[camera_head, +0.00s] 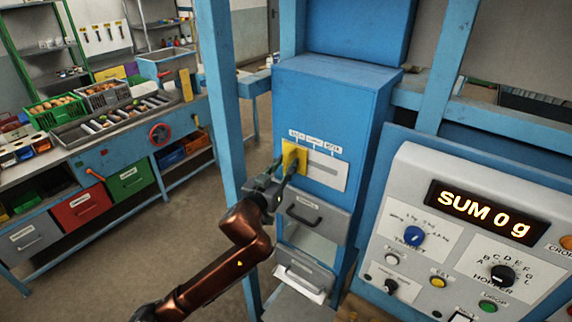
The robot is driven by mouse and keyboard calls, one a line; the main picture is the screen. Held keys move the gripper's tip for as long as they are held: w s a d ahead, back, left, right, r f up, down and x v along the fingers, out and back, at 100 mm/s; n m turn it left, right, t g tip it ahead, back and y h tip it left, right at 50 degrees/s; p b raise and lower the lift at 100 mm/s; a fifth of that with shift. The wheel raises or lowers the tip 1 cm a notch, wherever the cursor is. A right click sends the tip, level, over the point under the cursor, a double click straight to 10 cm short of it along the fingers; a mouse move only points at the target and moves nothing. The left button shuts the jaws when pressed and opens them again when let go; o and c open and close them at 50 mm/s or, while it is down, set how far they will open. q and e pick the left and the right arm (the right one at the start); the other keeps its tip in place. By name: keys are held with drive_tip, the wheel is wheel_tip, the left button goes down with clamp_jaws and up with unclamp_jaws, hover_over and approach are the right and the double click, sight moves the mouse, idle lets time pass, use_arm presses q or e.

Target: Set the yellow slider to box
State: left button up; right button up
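The yellow slider (300,151) is a yellow plate with a dark knob. It sits at the left end of a slot in a white panel (332,173) on the front of a blue cabinet (337,97). Small labels above the slot are too small to read surely. My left gripper (288,170) is at the slider's knob, reaching in from the lower left. Its fingertips overlap the knob, so I cannot tell whether they are closed on it. My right gripper is not in view.
Below the slider are a grey drawer (312,217) and a lower tray (304,268). A blue post (222,90) stands left of the cabinet. A control panel (430,180) reading "SUM 0 g" stands at right. A workbench with colored drawers (82,203) is at left, with open floor between.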

use_arm(q)
clamp_jaws()
idle(0.5)
